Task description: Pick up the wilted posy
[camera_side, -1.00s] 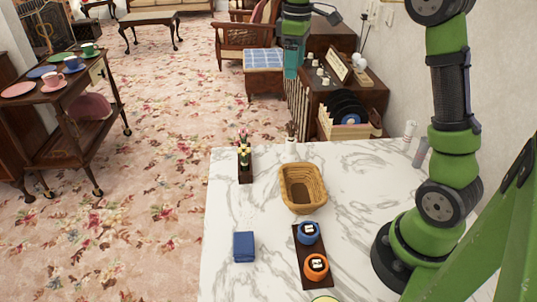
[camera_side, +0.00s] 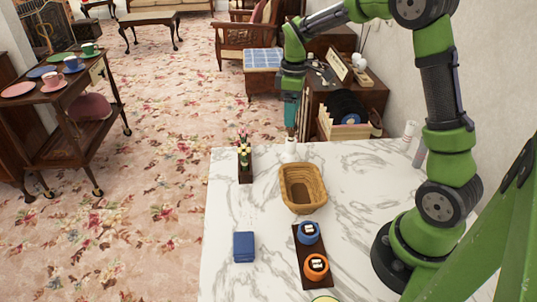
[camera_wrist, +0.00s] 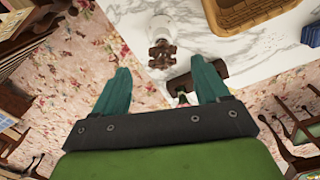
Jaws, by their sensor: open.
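The wilted posy, a bunch of dry brown flower heads (camera_wrist: 162,53), stands in a small white vase (camera_side: 290,150) at the table's far edge. The vase also shows in the wrist view (camera_wrist: 160,27). My gripper (camera_side: 290,131) points down right over the vase and hides most of the posy in the side view. In the wrist view my gripper (camera_wrist: 161,66) has its teal fingers spread and empty, with the brown heads in line with the gap, just past the tips. I cannot tell whether they touch.
A pink and yellow posy (camera_side: 244,150) in a dark wooden holder (camera_side: 245,176) stands to the left. A wicker basket (camera_side: 303,188) is close on the near side.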

